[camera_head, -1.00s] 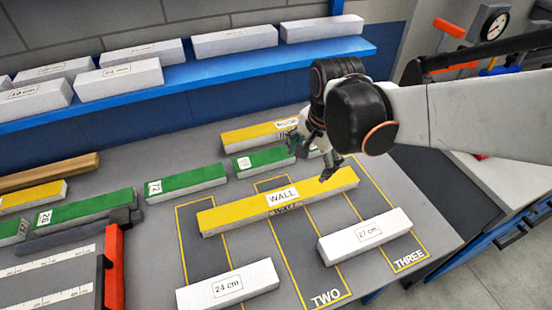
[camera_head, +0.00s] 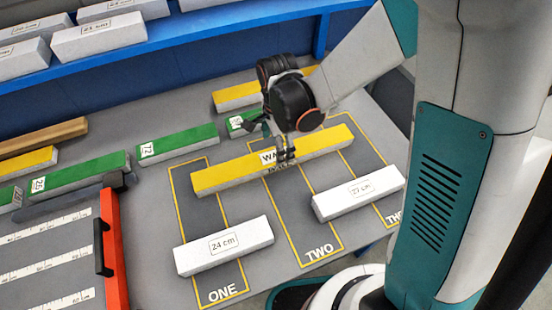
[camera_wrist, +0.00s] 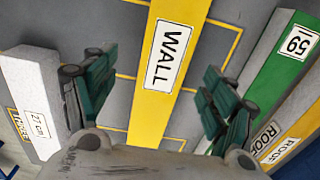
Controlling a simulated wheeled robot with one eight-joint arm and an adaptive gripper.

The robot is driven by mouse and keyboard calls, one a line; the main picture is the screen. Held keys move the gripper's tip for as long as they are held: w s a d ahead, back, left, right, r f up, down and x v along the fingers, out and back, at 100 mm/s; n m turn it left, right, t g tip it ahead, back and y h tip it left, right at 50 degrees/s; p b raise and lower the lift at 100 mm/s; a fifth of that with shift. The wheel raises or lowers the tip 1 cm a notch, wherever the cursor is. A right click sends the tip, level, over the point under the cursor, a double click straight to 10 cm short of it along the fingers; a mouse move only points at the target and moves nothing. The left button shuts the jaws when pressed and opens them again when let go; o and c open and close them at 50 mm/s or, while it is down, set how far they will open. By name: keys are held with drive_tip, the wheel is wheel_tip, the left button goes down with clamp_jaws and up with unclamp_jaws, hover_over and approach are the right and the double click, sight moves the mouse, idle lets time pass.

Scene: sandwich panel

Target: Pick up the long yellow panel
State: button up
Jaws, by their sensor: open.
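The long yellow panel (camera_head: 225,176) with a "WALL" label lies across the marked bays on the grey table. My gripper (camera_head: 284,152) is at the panel's middle, by the label, and hides part of it. In the wrist view the yellow panel (camera_wrist: 187,70) runs between the two fingers of my open gripper (camera_wrist: 150,92). The fingers stand apart from it, one on each side. The gripper appears to be above the panel; the exact height is hard to tell.
White blocks marked 24 cm (camera_head: 224,245) and 27 cm (camera_head: 358,193) lie in front of the panel. Green panels (camera_head: 178,146) and another yellow panel (camera_head: 238,96) lie behind. A blue shelf (camera_head: 200,38) with white blocks runs along the back. A red-edged measuring board (camera_head: 115,250) is at left.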

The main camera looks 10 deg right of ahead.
drive_tip(key=shift+w+a+f+b, duration=0.15)
drive_tip(key=shift+f+b, duration=0.65)
drive_tip(key=shift+f, duration=0.85)
drive_tip(key=shift+w+d+f+b, duration=0.15)
drive_tip(key=shift+f+b, duration=0.6)
drive_tip(key=shift+f, duration=0.9)
drive_tip(key=shift+a+r, duration=0.1)
drive_tip(key=c, duration=1.3)
